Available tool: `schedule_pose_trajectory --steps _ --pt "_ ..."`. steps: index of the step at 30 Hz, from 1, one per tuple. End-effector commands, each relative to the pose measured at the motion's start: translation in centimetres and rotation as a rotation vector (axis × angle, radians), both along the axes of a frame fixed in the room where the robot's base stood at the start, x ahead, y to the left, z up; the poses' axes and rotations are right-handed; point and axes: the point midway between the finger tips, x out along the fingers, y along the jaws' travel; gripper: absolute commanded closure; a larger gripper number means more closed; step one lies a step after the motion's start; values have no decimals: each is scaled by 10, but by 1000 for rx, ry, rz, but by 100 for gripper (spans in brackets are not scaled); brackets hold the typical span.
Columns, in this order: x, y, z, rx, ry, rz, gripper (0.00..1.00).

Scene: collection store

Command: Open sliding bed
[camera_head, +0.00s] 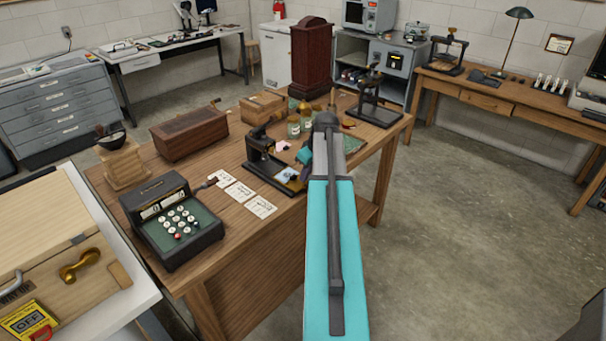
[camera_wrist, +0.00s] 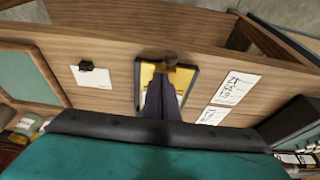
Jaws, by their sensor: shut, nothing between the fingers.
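A small black press (camera_head: 262,150) stands on the wooden table, with a flat bed (camera_head: 288,177) low at its front that carries a pale blue piece. In the wrist view the bed (camera_wrist: 147,74) shows as a yellow plate in a dark frame, with a brown knob (camera_wrist: 172,59) at its table-edge side. My gripper (camera_wrist: 162,80) is shut and empty, its dark fingers over the bed and their tips close to the knob. I cannot tell whether they touch it. In the head view my teal arm hides most of my gripper.
Paper cards (camera_head: 240,193) and a cash register (camera_head: 172,220) stand left of the press. Jars (camera_head: 294,127), a wooden box (camera_head: 189,134) and a second black press (camera_head: 372,100) are farther back on the table (camera_head: 226,165). The floor on the right is clear.

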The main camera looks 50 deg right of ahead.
Motion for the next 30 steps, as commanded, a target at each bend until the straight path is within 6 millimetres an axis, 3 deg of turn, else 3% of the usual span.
schedule_pose_trajectory --steps 14,30 --pt "5 7 7 -2 1 11 100" --pt "-10 6 69 -2 0 10 100"
